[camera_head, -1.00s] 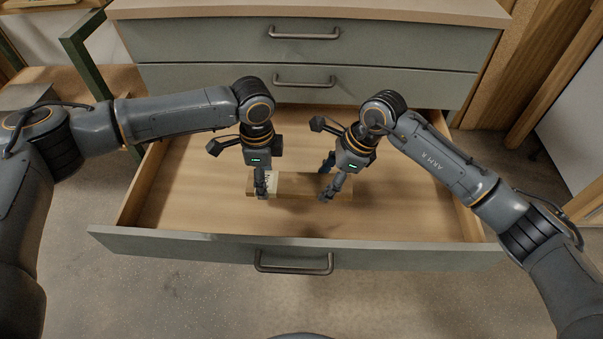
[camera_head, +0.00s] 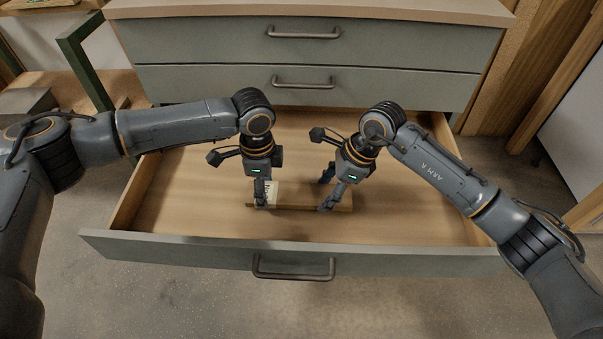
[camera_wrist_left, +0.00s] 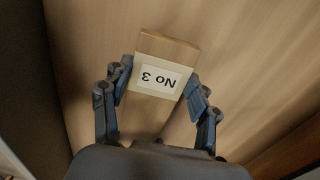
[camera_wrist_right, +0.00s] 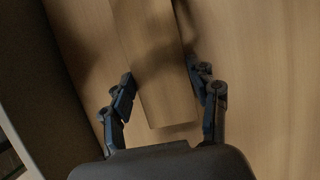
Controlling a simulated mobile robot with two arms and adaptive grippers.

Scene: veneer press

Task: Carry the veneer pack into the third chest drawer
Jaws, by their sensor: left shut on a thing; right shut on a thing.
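The veneer pack (camera_head: 300,196) is a flat wooden slab with a pale label. It is inside the open third drawer (camera_head: 180,205), low over its bottom; I cannot tell whether it touches. My left gripper (camera_head: 262,203) is shut on its left end. In the left wrist view the pack (camera_wrist_left: 168,48) shows a label (camera_wrist_left: 160,78) reading "No 3", upside down, between the fingers (camera_wrist_left: 155,95). My right gripper (camera_head: 326,207) is shut on its right end. In the right wrist view the plain end of the pack (camera_wrist_right: 155,60) lies between the fingers (camera_wrist_right: 168,98).
Two shut drawers, the upper (camera_head: 400,45) and the second (camera_head: 400,85), are above the open one. The open drawer's front panel (camera_head: 190,250) with its handle (camera_head: 293,268) is nearest me. A green post (camera_head: 88,70) stands left. The drawer floor around the pack is bare.

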